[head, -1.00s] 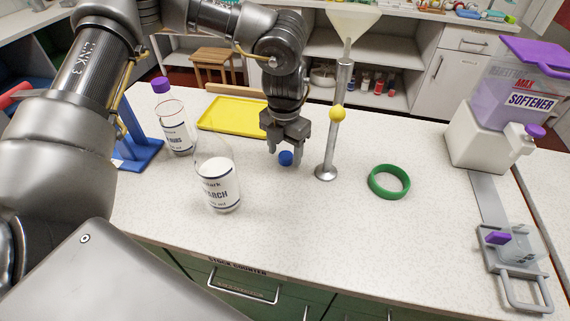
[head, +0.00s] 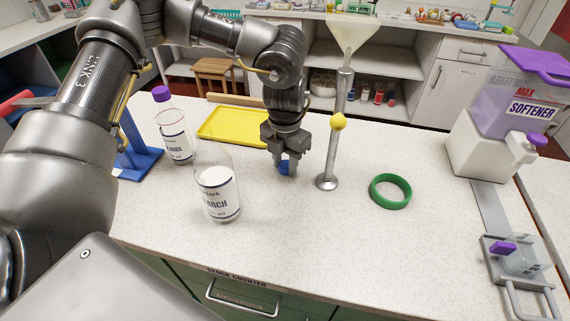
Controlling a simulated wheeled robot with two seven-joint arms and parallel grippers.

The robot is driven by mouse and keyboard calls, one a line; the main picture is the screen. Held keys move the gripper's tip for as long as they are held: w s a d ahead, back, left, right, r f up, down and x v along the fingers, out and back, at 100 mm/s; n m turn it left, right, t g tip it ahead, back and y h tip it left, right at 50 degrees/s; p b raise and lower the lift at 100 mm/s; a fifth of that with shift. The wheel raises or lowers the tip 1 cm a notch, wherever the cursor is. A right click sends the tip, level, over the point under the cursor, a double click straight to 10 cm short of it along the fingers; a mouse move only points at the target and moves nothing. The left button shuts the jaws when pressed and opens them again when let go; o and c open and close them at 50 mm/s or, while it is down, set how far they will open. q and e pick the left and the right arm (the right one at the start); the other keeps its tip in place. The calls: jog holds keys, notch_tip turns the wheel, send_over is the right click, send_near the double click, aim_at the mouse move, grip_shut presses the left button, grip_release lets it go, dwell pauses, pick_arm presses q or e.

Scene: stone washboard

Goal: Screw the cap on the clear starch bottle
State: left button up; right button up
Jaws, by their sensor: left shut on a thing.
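The clear starch bottle (head: 219,195) stands upright on the counter, left of centre, with a white label and white contents. No cap shows on its top. A blue cap (head: 284,168) is at the counter surface to the right of the bottle. My left gripper (head: 287,165) points down over the cap and is shut on it, with the fingers covering part of the cap. The gripper is to the right of the bottle and apart from it. My right gripper is not in view.
A metal funnel stand (head: 327,181) with a yellow knob stands just right of the gripper. A green ring (head: 390,191) lies farther right. A purple-capped bottle (head: 174,130) and a yellow tray (head: 232,123) are behind the starch bottle. A softener dispenser (head: 490,140) is at the right.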

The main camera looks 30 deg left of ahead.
aim_at(285, 165)
pick_arm(q)
jog(key=shift+r, duration=0.3)
notch_tip(285, 165, up, 4)
jog(key=p, duration=0.4)
jog(key=shift+r, duration=0.2)
jog(key=shift+r+p, duration=2.1)
jog(key=shift+r, duration=0.4)
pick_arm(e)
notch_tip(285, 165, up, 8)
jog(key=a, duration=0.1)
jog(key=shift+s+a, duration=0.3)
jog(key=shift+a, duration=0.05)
pick_arm(q)
jog(key=shift+r, duration=0.1)
